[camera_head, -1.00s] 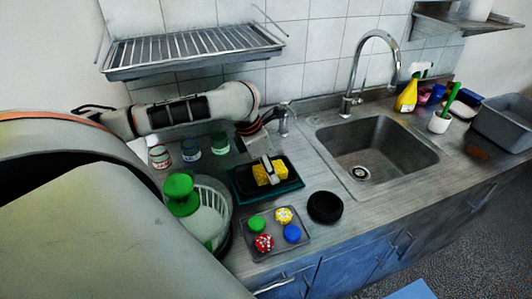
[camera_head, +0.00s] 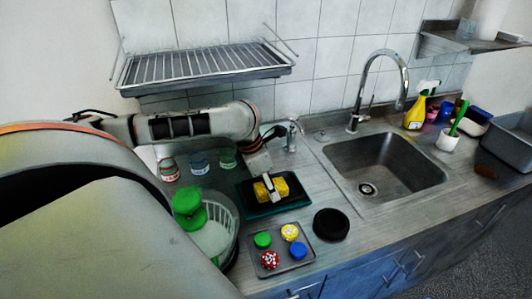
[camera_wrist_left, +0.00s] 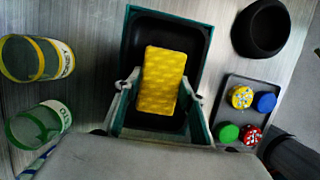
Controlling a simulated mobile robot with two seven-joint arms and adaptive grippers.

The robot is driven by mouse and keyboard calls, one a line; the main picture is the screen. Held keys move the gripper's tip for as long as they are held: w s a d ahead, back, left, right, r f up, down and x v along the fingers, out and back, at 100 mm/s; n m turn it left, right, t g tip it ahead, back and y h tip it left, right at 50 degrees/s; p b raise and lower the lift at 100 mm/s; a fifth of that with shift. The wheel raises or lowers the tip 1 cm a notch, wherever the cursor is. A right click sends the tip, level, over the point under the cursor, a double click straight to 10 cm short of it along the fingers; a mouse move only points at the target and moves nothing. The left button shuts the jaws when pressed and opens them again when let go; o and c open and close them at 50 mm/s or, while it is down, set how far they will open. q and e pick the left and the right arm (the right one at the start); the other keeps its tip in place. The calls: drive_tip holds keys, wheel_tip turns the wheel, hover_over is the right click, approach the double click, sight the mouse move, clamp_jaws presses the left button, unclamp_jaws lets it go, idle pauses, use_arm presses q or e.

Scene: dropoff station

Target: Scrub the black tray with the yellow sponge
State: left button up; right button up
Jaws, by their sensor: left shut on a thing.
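The black tray (camera_head: 300,189) lies on the counter with a teal edge around it. It also shows in the left wrist view (camera_wrist_left: 199,32). The yellow sponge (camera_head: 282,186) is over the tray's inside and fills the middle of the left wrist view (camera_wrist_left: 162,80). My left gripper (camera_head: 271,188) points down over the tray and is shut on the sponge, one finger on each side in the wrist view (camera_wrist_left: 160,92). Whether the sponge's underside touches the tray cannot be told. My right gripper is out of view.
A grey tray (camera_head: 280,254) with several coloured caps and a black round dish (camera_head: 331,224) stand in front. A green-topped bottle (camera_head: 187,200) stands by a round basket (camera_head: 218,222) at left. Glasses (camera_head: 199,162) are behind, and the sink (camera_head: 385,165) is to the right.

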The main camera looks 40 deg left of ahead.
use_arm(q)
drive_tip(key=shift+w+d, duration=0.45)
drive_tip(key=shift+w, duration=0.4)
drive_tip(key=shift+s+a, duration=0.4)
drive_tip(key=shift+s, duration=0.4)
drive_tip(key=shift+s+a, duration=0.4)
drive_tip(key=shift+s, duration=0.35)
idle(0.4)
